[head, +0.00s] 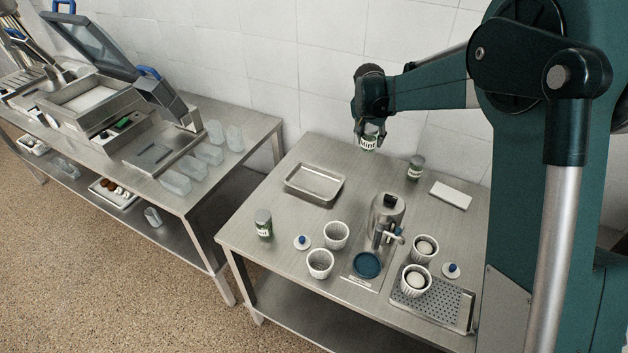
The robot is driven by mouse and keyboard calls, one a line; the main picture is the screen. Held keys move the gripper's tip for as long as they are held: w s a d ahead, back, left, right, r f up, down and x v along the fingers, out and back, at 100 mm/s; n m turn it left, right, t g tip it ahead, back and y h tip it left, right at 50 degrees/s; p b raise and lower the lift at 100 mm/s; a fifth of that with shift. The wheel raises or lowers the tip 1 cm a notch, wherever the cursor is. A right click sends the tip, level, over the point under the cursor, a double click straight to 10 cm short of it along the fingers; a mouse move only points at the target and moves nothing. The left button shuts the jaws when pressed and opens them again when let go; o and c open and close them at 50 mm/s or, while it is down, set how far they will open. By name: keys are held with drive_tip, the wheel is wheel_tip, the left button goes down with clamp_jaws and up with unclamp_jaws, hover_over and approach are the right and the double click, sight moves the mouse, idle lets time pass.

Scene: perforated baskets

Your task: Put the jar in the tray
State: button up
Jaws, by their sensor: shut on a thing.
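The jar's top is hidden by the gripper. The tray (290,187), a shallow rectangular metal one, lies empty on the table, lower and to the left of the held jar. Two similar jars stand on the table: one at the front left (264,224) and one at the back right (415,168).
White ribbed cups (320,264), a metal dispenser (386,215), a blue round pad (367,265) and a perforated drip tray (450,307) occupy the table's front. A white block (451,195) lies at the right. The left table (262,130) holds a machine and clear containers.

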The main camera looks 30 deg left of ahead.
drive_tip(key=s+a+n+y, duration=0.1)
drive_tip(key=s+a+n, duration=0.1)
drive_tip(key=s+a, duration=0.5)
drive_tip(key=s+a+n, duration=0.1)
drive_tip(key=s+a, duration=0.3)
drive_tip(key=a, duration=0.6)
drive_tip(key=shift+s+f+b, duration=0.2)
drive_tip(key=shift+f+b, duration=0.1)
drive_tip(key=shift+f, duration=2.15)
hover_over(316, 177)
drive_tip(key=s, duration=0.1)
drive_tip(key=shift+s+d+f, duration=0.1)
drive_tip(key=shift+f, duration=1.5)
drive_tip(key=shift+s+d+f, duration=0.1)
drive_tip(key=shift+f, duration=1.45)
drive_tip(key=shift+f, duration=1.85)
drive_tip(key=shift+f+b, duration=0.15)
drive_tip(key=shift+b, duration=0.25)
